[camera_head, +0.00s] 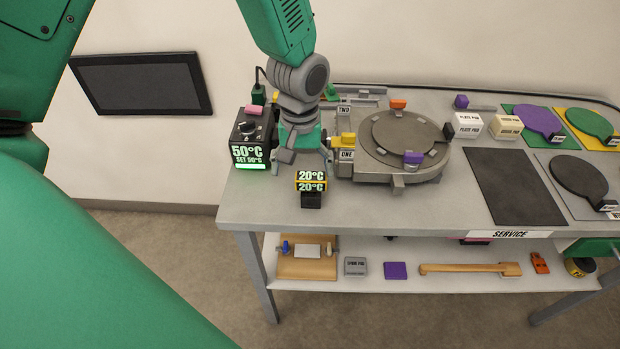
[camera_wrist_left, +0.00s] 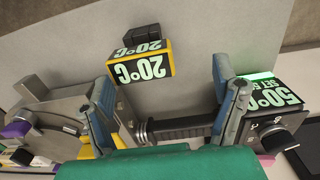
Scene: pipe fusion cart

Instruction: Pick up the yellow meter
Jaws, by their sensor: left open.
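The yellow meter (camera_head: 311,181) has a yellow-edged dark face reading 20°C and stands on a small black base near the cart's front edge. In the left wrist view the meter (camera_wrist_left: 143,67) shows upside down, beyond the fingertips. My left gripper (camera_head: 305,157) points down just behind the meter, with its fingers apart. In the left wrist view the open fingers (camera_wrist_left: 165,90) stand either side of a black ribbed handle (camera_wrist_left: 180,128); I cannot tell what it belongs to. The meter appears outside the jaws, with no finger visibly touching it. My right gripper is not in view.
A black 50°C control box (camera_head: 248,140) stands close on the left of my gripper. A round grey fixture (camera_head: 400,140) with coloured blocks is on the right. A dark mat (camera_head: 515,187) lies farther right. The lower shelf (camera_head: 345,284) holds several tools.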

